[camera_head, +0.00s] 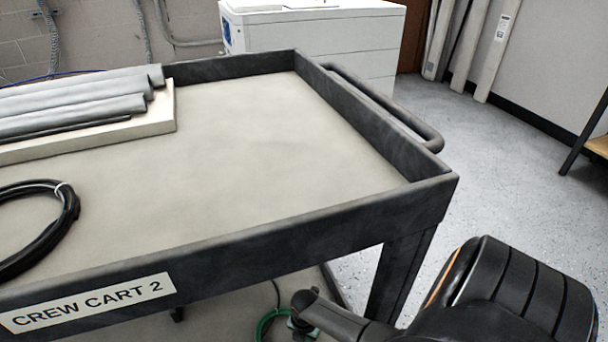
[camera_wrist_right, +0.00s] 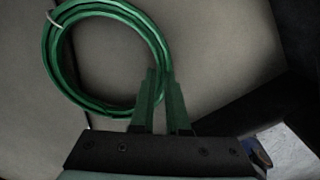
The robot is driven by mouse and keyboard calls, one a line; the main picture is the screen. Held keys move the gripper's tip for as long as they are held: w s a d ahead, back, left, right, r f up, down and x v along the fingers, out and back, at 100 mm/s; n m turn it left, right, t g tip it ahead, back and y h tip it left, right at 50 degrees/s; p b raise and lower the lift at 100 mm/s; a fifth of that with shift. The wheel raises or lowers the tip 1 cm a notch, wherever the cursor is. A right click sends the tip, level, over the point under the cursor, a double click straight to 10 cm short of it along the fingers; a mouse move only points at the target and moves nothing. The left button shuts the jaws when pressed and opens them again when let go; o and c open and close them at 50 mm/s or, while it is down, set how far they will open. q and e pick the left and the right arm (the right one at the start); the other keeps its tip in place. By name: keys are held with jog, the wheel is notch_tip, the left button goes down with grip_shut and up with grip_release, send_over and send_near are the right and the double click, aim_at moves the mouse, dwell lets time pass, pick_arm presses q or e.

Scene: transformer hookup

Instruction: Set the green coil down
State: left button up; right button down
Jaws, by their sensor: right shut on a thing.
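The green coil (camera_wrist_right: 52,62) is a ring of green cable with a pale tie at its upper left. My right gripper (camera_wrist_right: 162,100) is shut on the near right part of its ring in the right wrist view. A grey-beige surface lies behind the coil; I cannot tell whether the coil touches it. In the head view only a small arc of the green coil (camera_head: 265,324) shows, below the cart's front edge, beside my right gripper (camera_head: 293,324). The rest is cut off by the frame or hidden by my arm. My left gripper is out of view.
The cart's dark-rimmed top tray (camera_head: 260,140) holds a black coil (camera_head: 62,225) at left and grey pipes (camera_head: 80,100) on a pale board; its middle and right are clear. A lower shelf (camera_head: 225,322) shows beneath. A cart leg (camera_head: 400,275) stands near my right arm.

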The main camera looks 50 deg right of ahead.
jog(key=shift+w+f, duration=0.1)
jog(key=c, duration=0.9)
grip_release()
pick_arm(q)
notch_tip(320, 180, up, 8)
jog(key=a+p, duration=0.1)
jog(key=p, duration=0.6)
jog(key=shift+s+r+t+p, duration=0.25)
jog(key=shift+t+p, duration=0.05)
pick_arm(e)
jog(key=r, duration=1.2)
jog(key=shift+s+r, duration=0.1)
jog(key=shift+s, duration=0.1)
